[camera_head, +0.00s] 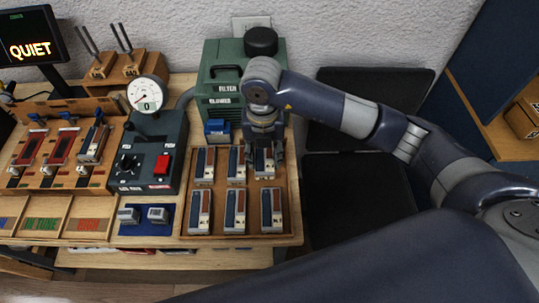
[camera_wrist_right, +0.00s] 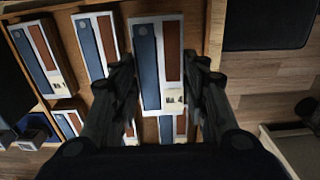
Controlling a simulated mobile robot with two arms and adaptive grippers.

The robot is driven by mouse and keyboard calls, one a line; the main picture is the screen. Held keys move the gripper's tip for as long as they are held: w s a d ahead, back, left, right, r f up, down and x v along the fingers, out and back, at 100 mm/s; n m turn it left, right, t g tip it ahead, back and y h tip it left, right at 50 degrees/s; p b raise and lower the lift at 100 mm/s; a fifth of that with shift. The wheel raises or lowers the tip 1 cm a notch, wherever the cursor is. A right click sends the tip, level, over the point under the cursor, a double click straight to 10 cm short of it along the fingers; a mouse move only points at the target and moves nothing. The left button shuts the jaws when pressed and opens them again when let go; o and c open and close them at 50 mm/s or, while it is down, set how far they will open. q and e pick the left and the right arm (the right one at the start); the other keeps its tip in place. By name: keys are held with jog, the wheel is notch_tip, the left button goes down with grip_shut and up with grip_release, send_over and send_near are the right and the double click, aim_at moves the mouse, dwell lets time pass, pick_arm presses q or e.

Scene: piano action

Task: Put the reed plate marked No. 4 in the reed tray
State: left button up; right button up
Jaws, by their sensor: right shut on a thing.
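My right gripper (camera_head: 264,152) is over the far right place of the wooden reed tray (camera_head: 218,212). It is shut on a reed plate (camera_head: 264,168) with a blue strip and a red-brown strip on a pale body. In the right wrist view the plate (camera_wrist_right: 147,65) lies between the fingers of the right gripper (camera_wrist_right: 165,105), lined up with its neighbours. I cannot read its number or tell whether it touches the tray floor. Several similar plates (camera_head: 200,210) stand in the tray in two rows. My left gripper is out of view.
A green blower box (camera_head: 222,75) stands behind the tray. Left of it are a dark control box (camera_head: 150,150) with a gauge (camera_head: 148,94) and a wooden fixture (camera_head: 60,175) with red parts. A blue mat (camera_head: 146,228) holds two small grey blocks. Dark seats (camera_head: 350,190) are at right.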

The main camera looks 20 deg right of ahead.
aim_at(270, 155)
jog(key=shift+w+d+p, duration=0.1)
jog(key=shift+d+p, duration=0.25)
jog(key=shift+d, duration=0.6)
notch_tip(270, 155, down, 3)
jog(key=shift+a+r+p, duration=0.1)
jog(key=shift+a+p, duration=0.05)
jog(key=shift+p, duration=0.3)
jog(key=shift+f, duration=0.6)
jog(key=o, duration=1.1)
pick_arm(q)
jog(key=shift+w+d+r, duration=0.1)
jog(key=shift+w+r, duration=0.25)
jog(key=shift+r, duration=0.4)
